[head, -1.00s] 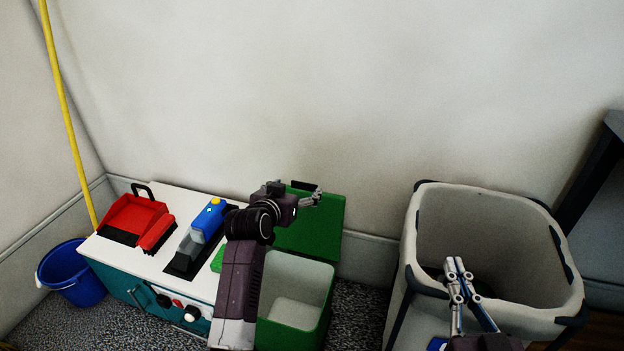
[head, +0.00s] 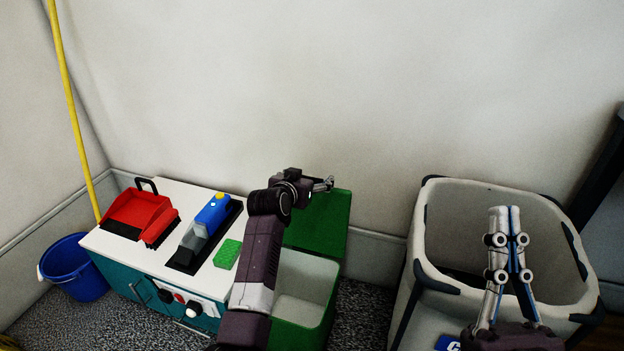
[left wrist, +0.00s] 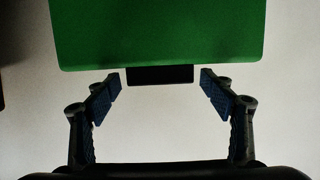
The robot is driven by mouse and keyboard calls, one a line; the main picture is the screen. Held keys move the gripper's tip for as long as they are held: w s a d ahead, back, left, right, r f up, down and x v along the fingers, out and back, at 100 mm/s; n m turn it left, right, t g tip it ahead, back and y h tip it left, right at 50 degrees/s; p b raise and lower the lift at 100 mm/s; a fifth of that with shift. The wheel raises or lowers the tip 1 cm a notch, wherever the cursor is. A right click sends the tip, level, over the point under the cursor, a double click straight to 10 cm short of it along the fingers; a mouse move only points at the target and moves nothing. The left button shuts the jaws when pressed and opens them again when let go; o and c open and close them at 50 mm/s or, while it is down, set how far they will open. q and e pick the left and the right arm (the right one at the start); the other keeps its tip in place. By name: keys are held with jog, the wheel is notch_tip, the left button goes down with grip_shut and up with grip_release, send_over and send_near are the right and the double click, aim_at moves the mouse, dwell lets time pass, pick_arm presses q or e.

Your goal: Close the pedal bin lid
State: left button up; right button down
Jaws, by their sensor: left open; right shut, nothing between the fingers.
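The green pedal bin (head: 309,285) stands on the floor right of the white-topped cabinet, its inside showing. Its green lid (head: 328,222) is raised upright at the back near the wall. My left gripper (head: 330,184) is at the lid's top edge in the head view, its arm crossing in front of the bin. In the left wrist view the lid (left wrist: 158,30) fills the top, with a black tab (left wrist: 160,75) at its edge between the open fingers (left wrist: 160,82); contact is not visible. My right gripper (head: 508,212) is shut and empty over the laundry hamper.
A grey-white hamper (head: 440,270) stands at the right. The cabinet (head: 150,262) carries a red dustpan (head: 137,212), a blue handheld device (head: 207,220) and a green sponge (head: 228,254). A blue bucket (head: 75,268) and a yellow pole (head: 70,100) are at the left.

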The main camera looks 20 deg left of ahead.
pick_arm(q)
jog(key=shift+w, duration=0.2)
pick_arm(e)
jog(key=shift+s+r+y, duration=0.3)
jog(key=shift+s+r, duration=0.05)
